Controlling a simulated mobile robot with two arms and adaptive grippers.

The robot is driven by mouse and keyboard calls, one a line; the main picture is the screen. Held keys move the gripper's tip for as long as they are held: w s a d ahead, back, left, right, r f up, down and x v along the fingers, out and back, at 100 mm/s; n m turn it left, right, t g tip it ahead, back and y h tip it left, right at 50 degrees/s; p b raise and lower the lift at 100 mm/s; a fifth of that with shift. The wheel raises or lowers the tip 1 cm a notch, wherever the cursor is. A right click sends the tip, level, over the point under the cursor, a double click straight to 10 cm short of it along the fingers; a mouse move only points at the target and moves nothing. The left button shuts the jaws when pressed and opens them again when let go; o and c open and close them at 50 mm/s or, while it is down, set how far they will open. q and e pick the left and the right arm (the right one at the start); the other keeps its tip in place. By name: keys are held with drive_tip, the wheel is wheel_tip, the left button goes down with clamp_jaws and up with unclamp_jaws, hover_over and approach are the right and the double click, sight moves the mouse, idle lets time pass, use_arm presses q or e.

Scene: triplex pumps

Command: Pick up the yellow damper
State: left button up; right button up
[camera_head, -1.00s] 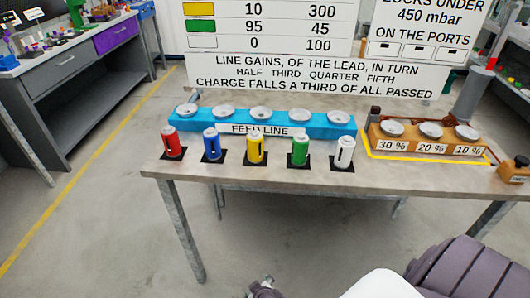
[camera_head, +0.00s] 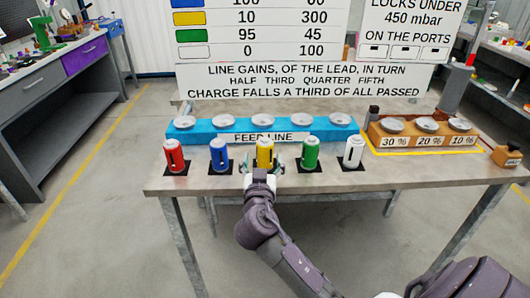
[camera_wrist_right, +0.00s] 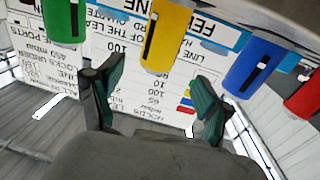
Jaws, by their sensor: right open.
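The yellow damper (camera_head: 265,152) stands upright on a black square at the front of the table, between the blue damper (camera_head: 219,154) and the green damper (camera_head: 310,151). My right gripper (camera_head: 263,165) is at the table's front edge, just in front of the yellow damper, and hides its lower part in the head view. In the right wrist view the yellow damper (camera_wrist_right: 167,38) is upside down, ahead of and between the two spread fingertips of my right gripper (camera_wrist_right: 160,85). The gripper is open and empty. My left gripper is not in view.
A red damper (camera_head: 175,156) and a white damper (camera_head: 353,152) stand at the ends of the row. The blue feed line rack (camera_head: 195,136) is behind. An orange block (camera_head: 389,143) with percentage labels stands at the right, beside a small brown object (camera_head: 507,156).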

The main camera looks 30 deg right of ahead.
sight(264, 151)
drive_tip(key=shift+x, duration=1.1)
drive_tip(key=p+x, duration=0.1)
drive_tip(key=x, duration=0.2)
drive_tip(key=shift+w+d, duration=0.15)
drive_tip(key=shift+d, duration=0.2)
drive_tip(key=shift+w+d, duration=0.3)
drive_tip(key=shift+w, duration=0.1)
clamp_jaws()
